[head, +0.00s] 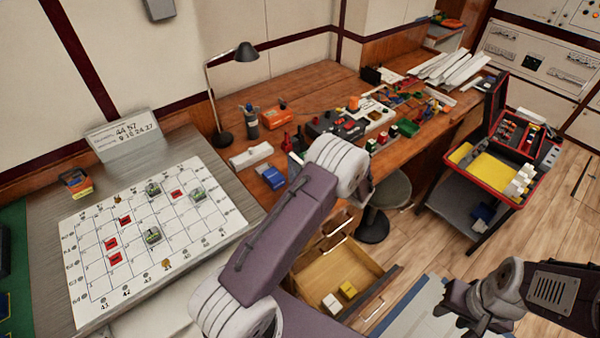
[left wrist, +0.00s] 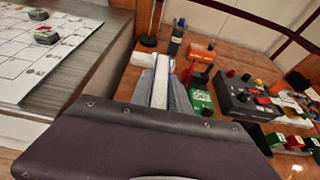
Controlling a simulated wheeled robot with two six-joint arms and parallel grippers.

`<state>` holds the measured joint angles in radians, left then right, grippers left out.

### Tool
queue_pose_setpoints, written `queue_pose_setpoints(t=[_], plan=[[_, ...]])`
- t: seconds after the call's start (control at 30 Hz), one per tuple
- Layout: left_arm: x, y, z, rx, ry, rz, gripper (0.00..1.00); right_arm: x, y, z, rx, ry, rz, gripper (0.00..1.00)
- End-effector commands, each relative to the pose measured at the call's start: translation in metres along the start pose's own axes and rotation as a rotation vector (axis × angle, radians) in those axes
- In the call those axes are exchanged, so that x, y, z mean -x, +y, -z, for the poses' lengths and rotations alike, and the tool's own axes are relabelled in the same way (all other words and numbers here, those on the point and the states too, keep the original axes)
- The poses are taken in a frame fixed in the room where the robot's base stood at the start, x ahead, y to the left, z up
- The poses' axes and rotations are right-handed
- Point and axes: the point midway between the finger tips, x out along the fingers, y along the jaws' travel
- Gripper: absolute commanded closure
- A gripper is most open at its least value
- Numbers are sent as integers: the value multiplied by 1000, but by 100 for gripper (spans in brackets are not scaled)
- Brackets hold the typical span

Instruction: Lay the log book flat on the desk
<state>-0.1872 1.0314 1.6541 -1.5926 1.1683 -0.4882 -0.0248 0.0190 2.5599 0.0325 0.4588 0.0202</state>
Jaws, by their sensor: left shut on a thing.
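My right arm comes in at the lower right of the head view, away from the desk.
A drawer (head: 335,272) is open below. A gridded board (head: 85,277) lies left.

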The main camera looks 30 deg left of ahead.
Motion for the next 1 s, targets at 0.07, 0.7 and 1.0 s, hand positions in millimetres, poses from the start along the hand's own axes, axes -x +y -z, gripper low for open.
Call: queue_pose_setpoints(t=[0.07, 0.7, 1.0], plan=[[-8, 3, 1, -1, 0, -1, 100, 2, 0, 0, 0, 0, 0, 64], [-25, 4, 40, 1, -1, 2, 100, 8, 0, 1, 0, 0, 0, 64], [-26, 4, 44, 0, 0, 1, 56, 4, 0, 0, 0, 0, 0, 64]])
